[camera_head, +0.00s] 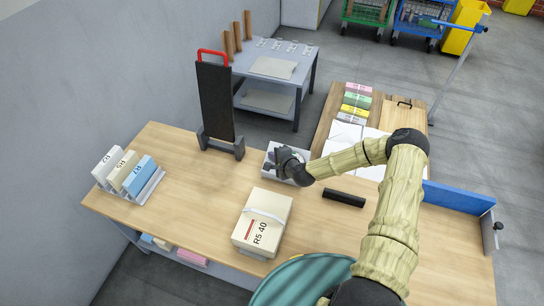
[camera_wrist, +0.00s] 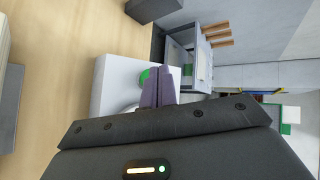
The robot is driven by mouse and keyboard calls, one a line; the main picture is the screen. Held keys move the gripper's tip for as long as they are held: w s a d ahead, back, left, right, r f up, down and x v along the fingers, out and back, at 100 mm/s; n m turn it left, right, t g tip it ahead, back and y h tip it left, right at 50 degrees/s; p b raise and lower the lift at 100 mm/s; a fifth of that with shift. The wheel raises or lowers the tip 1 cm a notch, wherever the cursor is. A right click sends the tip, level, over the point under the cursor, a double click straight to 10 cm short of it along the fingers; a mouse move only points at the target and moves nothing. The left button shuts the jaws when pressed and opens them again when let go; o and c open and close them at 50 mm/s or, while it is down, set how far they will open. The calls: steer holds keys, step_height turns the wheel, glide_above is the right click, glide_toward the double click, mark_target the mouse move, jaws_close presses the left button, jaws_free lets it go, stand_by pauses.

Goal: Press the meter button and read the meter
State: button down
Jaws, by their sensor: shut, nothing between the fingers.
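The meter is a white box on the wooden table, partly hidden under my gripper in the head view (camera_head: 270,171). In the wrist view the white meter (camera_wrist: 112,78) shows a green button (camera_wrist: 145,76) and part of a round, pale feature (camera_wrist: 130,108), mostly hidden behind my gripper. My gripper (camera_head: 280,160) is shut and empty over the meter. In the wrist view its two fingers (camera_wrist: 158,86) are together, with the tips right beside the green button and partly covering it. I cannot tell whether they touch it. No reading is legible.
A bundle marked R5 40 (camera_head: 264,222) and a black bar (camera_head: 344,198) lie on the table (camera_head: 190,190) near the meter. A black upright stand with a red handle (camera_head: 216,100) stands behind left. Labelled blocks sit in a rack (camera_head: 150,186) at left. Table between them is clear.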

steer(key=r+p, duration=0.1)
steer(key=s+r+p, duration=0.1)
steer(key=r, duration=0.1)
steer(key=s+a+r+p, duration=0.1)
steer(key=p, duration=0.1)
steer(key=shift+s+r, duration=0.15)
steer(key=shift+r, duration=0.05)
stand_by(0.6)
